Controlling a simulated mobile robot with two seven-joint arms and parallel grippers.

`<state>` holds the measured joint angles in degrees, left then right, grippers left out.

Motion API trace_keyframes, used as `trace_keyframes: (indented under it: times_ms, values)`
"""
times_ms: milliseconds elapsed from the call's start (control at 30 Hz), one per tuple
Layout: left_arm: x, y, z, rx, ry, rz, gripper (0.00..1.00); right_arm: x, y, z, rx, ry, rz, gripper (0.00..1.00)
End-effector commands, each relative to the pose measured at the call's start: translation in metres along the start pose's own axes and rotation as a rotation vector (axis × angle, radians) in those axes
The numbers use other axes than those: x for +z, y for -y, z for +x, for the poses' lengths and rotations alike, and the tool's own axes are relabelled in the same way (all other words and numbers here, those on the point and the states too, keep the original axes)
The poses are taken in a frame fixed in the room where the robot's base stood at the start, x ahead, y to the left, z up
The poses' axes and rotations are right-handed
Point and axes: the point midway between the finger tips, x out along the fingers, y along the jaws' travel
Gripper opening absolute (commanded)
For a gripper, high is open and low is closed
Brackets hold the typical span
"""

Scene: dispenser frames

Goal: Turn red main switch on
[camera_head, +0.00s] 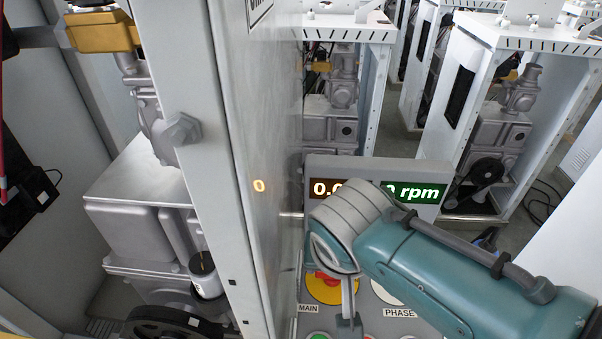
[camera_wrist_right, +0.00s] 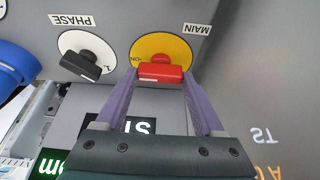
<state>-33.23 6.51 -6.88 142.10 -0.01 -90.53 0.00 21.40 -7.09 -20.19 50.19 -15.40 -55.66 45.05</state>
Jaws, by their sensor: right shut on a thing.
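The red main switch (camera_wrist_right: 160,72) sits on a round yellow plate (camera_wrist_right: 163,46) beside the MAIN label in the right wrist view. Its handle lies crosswise in that picture, with an upside-down ON mark at its left. My right gripper (camera_wrist_right: 158,76) is closed around the handle, one purple finger on each side. In the head view the switch (camera_head: 328,280) and yellow plate (camera_head: 323,292) show only partly, behind my teal right arm. My left gripper is not in view.
The black PHASE switch (camera_wrist_right: 80,65) is beside the main switch. A display (camera_head: 417,193) above the panel reads rpm, its digits partly covered by my arm. A tall grey cabinet wall (camera_head: 250,130) stands close left of my right arm. Other machine frames (camera_head: 500,130) stand behind.

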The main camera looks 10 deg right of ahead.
Motion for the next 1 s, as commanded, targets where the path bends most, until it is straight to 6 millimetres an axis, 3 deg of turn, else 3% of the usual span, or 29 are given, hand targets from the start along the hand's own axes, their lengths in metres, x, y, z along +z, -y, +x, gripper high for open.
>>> trace_keyframes:
  times_ms: [333, 367, 600, 867, 1000]
  values:
    - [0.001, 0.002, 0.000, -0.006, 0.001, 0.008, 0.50, -0.001, 0.001, -0.001, 0.000, -0.001, 0.006, 0.14]
    - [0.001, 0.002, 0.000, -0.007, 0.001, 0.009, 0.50, -0.001, 0.001, -0.001, 0.000, -0.001, 0.006, 0.71]
    - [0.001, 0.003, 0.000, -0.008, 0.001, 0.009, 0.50, -0.001, 0.000, 0.000, 0.000, -0.001, 0.004, 0.98]
    - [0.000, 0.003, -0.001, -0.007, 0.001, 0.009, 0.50, 0.000, 0.000, -0.001, 0.001, 0.000, 0.003, 1.00]
    - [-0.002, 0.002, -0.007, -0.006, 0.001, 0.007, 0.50, -0.001, 0.000, -0.011, 0.000, -0.001, 0.003, 1.00]
